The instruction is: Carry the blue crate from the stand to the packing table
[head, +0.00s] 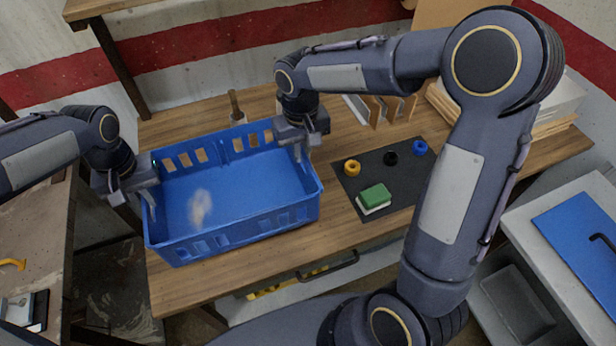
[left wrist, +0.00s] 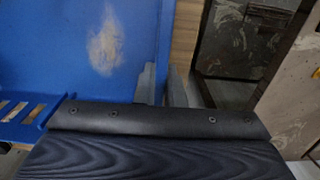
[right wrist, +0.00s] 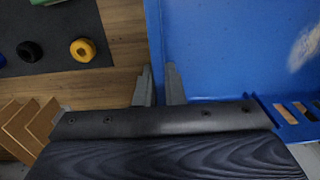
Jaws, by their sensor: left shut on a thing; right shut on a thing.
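The blue crate (head: 250,185) is over the wooden table (head: 345,235) in the head view, roughly level, with a pale worn patch on its floor. I cannot tell whether its bottom touches the wood. My left gripper (head: 149,200) is shut on its left wall, and my right gripper (head: 301,150) is shut on its right wall. In the left wrist view the fingers (left wrist: 162,88) straddle the wall of the crate (left wrist: 60,50). In the right wrist view the fingers (right wrist: 160,85) do the same on the crate (right wrist: 225,50). The crate looks empty.
A dark mat (head: 395,205) right of the crate holds a green-and-white block (head: 374,198), a yellow ring (head: 352,167), a black ring (head: 391,158) and a blue ring (head: 420,148). A brown bottle (head: 236,106) stands behind the crate. Upright panels (head: 375,110) stand at the back.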

